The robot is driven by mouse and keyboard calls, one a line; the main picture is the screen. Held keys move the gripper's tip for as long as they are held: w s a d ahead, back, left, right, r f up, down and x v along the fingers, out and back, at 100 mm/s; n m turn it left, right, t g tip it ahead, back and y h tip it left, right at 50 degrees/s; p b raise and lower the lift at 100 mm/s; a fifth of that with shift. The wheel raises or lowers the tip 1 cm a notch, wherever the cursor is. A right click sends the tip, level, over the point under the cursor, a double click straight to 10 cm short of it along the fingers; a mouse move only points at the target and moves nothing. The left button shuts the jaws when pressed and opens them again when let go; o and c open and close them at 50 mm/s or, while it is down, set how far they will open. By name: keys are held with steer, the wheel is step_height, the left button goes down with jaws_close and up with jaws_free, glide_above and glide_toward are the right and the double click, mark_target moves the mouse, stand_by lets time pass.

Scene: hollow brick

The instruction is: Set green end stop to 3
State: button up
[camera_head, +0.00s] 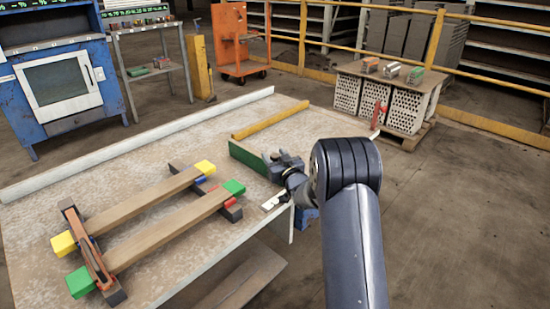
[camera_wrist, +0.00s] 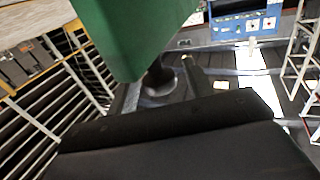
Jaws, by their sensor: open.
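A fixture with two parallel wooden bars (camera_head: 165,235) lies on the worktable. Its bars end in green blocks at the right (camera_head: 234,187) and front left (camera_head: 80,282), with yellow blocks (camera_head: 205,167) beside them. A separate long green strip (camera_head: 248,158) stands near the table's right side. I cannot tell which green piece is the end stop. My gripper (camera_head: 284,163) is open, just right of the green strip; contact cannot be told. In the wrist view a large green surface (camera_wrist: 130,35) is close to the camera, above a dark part of my gripper. No number 3 is readable.
The worktable (camera_head: 130,165) has a pale rail along its back edge and a yellow strip (camera_head: 270,120). A small white plate (camera_head: 275,201) sits at its front edge. A red upright piece (camera_head: 380,113) stands at the right. A pallet of hollow bricks (camera_head: 405,110) stands behind.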

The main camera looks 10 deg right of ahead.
steer(key=shift+c, duration=0.2)
jaws_close()
stand_by(0.5)
